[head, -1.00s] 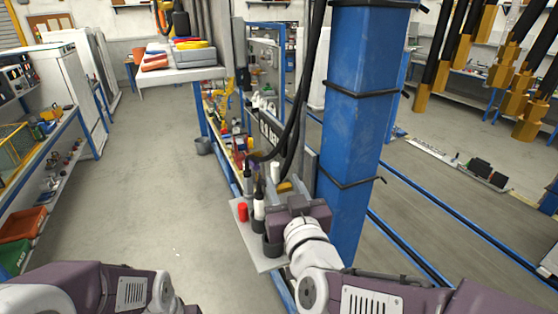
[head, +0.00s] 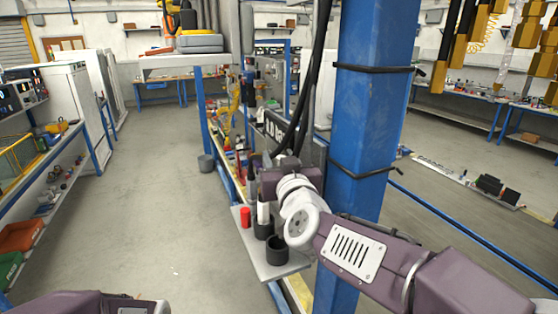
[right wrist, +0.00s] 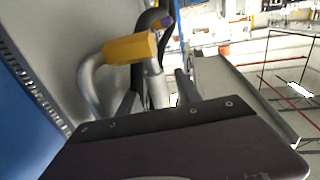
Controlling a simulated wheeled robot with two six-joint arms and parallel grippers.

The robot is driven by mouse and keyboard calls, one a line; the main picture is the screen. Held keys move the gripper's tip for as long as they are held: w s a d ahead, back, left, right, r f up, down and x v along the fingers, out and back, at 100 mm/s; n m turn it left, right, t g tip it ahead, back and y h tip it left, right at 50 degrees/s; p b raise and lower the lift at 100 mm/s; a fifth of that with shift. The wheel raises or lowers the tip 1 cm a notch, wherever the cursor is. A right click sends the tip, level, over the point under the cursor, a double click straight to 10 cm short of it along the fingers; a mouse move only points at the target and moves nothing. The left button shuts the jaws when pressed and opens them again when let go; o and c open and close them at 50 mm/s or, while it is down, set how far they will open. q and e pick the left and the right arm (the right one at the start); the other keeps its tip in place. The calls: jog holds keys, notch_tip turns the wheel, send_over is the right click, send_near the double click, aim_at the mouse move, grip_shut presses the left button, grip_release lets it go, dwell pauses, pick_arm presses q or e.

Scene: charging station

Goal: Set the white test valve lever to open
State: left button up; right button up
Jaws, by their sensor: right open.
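My right gripper (head: 272,168) is open beside the blue column, above the back of a small grey shelf. Its body covers what lies behind it in the head view. In the right wrist view, a yellow block (right wrist: 130,48) sits on a pale metal stem (right wrist: 156,86) beside a curved silver pipe (right wrist: 91,82). The stem stands just beyond the dark gripper body, close to the jaws; I cannot tell whether they touch it. I cannot pick out the white test valve lever for certain. My left gripper is out of view; only part of my left arm shows.
The blue column (head: 362,115) rises right beside my right arm. The grey shelf (head: 266,262) holds a red cylinder (head: 245,217), a black cup (head: 277,249) and a white-and-black bottle (head: 263,214). A workbench (head: 40,165) stands at left. The floor between is clear.

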grip_shut()
jog(key=shift+a, duration=0.1)
dwell(1.2)
